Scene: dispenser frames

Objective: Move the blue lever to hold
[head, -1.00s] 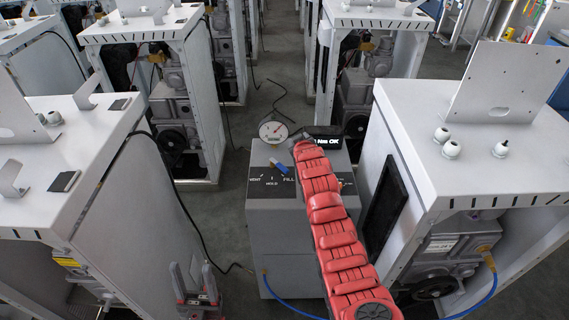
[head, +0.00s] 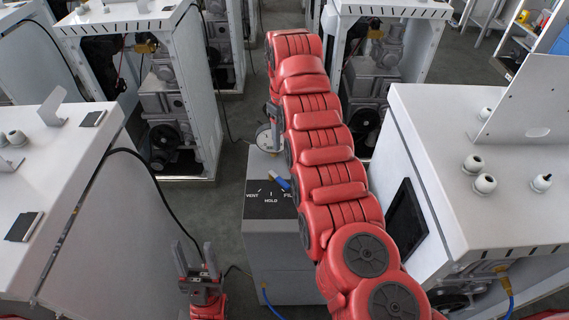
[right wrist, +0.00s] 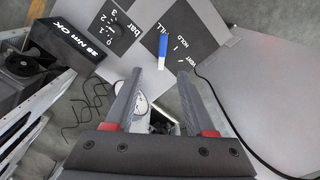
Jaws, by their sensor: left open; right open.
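The blue lever (head: 283,183) sits on the dark label plate (head: 268,205) on top of the grey dispenser box (head: 270,249). The plate reads VENT, HOLD and FILL, and the lever's blue end points toward FILL. In the right wrist view the blue lever (right wrist: 162,52) lies beside the FILL lettering, ahead of and between the fingers. My right gripper (right wrist: 160,76) is open and empty, apart from the lever; in the head view its arm largely hides it. My left gripper (head: 198,262) is open and empty, low and left of the box.
A round gauge (head: 266,138) stands behind the plate, partly covered by my right arm. A display (right wrist: 68,55) reading "35 Nm OK" shows in the right wrist view. White cabinets (head: 440,150) flank the box on both sides. Cables lie on the floor.

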